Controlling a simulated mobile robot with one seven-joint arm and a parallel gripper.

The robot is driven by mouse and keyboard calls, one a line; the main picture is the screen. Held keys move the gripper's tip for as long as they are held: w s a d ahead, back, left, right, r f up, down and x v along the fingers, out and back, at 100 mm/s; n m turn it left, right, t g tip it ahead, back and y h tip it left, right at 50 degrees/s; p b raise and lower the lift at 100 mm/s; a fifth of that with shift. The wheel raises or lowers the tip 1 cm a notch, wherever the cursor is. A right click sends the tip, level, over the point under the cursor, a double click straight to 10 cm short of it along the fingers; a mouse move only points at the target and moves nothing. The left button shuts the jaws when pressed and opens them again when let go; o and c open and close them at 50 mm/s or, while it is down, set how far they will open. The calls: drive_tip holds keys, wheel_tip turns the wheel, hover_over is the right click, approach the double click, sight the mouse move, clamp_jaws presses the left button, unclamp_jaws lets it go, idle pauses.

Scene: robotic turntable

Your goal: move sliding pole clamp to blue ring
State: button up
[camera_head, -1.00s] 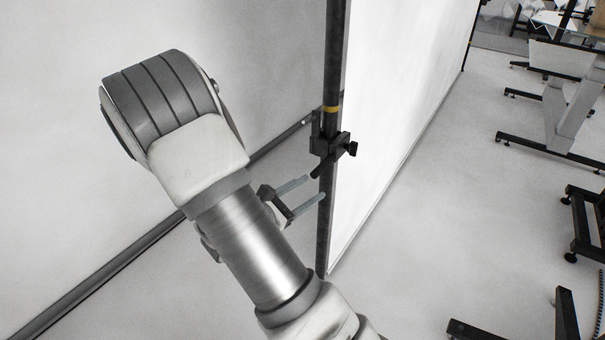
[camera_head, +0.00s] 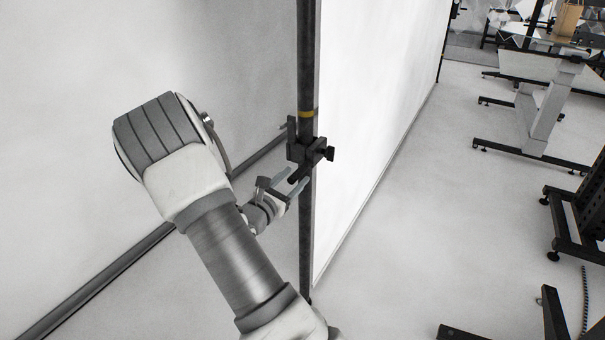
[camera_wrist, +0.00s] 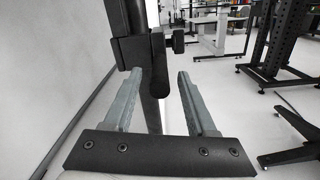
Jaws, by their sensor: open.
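The black sliding pole clamp (camera_head: 310,152) sits around the dark upright pole (camera_head: 305,235), just below a yellow ring (camera_head: 306,114). I see no blue ring in these views. The clamp has a knob on its right and a short dark handle at its lower front. My gripper (camera_head: 296,178) is open just below the clamp body, close to that handle. In the wrist view, the clamp (camera_wrist: 131,50) is ahead, and its handle (camera_wrist: 159,70) shows between the two grey fingertips (camera_wrist: 160,75). I cannot tell whether the fingers touch it.
A white panel (camera_head: 370,100) stands right behind the pole. A grey rail (camera_head: 110,275) runs low along the wall at left. Desks and dark stands (camera_head: 590,215) are farther right, with open floor (camera_head: 430,220) between.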

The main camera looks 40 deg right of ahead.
sight(303, 170)
drive_tip(key=x, duration=0.5)
drive_tip(key=shift+b, duration=0.4)
clamp_jaws()
idle(1.0)
